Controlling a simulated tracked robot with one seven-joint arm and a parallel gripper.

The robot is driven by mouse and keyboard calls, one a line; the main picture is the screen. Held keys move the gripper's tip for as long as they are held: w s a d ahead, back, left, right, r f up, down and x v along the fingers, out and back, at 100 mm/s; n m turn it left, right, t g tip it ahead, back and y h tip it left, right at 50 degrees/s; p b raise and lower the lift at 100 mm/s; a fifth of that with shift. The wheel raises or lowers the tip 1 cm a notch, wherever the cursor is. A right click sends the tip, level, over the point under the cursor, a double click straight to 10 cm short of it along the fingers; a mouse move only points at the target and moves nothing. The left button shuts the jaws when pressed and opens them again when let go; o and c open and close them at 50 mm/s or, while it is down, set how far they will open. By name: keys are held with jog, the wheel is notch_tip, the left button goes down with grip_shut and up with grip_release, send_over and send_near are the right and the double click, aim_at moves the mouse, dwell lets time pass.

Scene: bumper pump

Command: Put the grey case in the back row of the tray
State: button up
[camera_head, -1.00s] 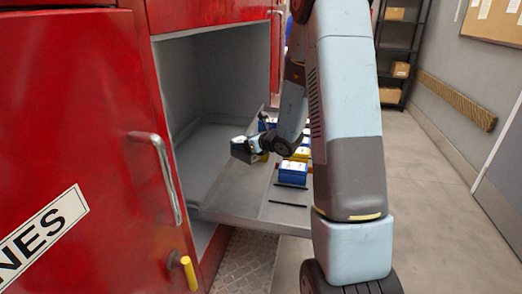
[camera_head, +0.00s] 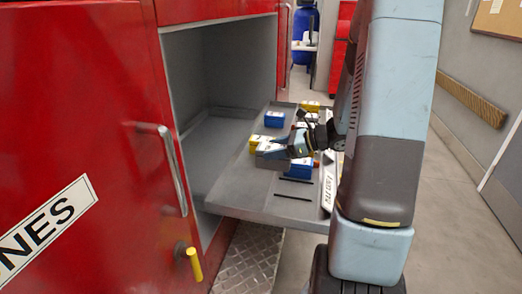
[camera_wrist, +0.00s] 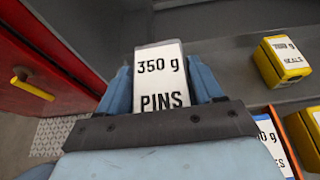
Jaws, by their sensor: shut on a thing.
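The grey case (camera_wrist: 158,56) with a white label reading "350 g PINS" is between the fingers of my gripper (camera_wrist: 160,82) in the wrist view. My gripper is shut on it. In the head view the grey case (camera_head: 268,161) shows as a dark block at the tip of my gripper (camera_head: 277,150), over the middle of the tray. The grey tray (camera_head: 236,194) is pulled out of the red cabinet. Whether the case touches the tray cannot be told.
On the tray stand a blue case (camera_head: 274,119), yellow cases (camera_head: 255,140) (camera_head: 310,106) and a nearer blue case (camera_head: 299,169). The red cabinet (camera_head: 90,130) is at left.

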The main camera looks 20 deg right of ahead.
jog(key=w+a+f, duration=0.1)
jog(key=w+f, duration=0.2)
jog(key=w, duration=0.1)
jog(key=w+a+f, duration=0.2)
jog(key=w+f, duration=0.1)
jog(key=w, duration=0.1)
jog(key=w+a+f, duration=0.2)
jog(key=w+f, duration=0.2)
jog(key=shift+w+f, duration=0.1)
jog(key=shift+w, duration=0.25)
jog(key=shift+d+f, duration=0.1)
jog(key=shift+f, duration=1.2)
jog(key=shift+f, duration=0.1)
jog(key=o, duration=1.3)
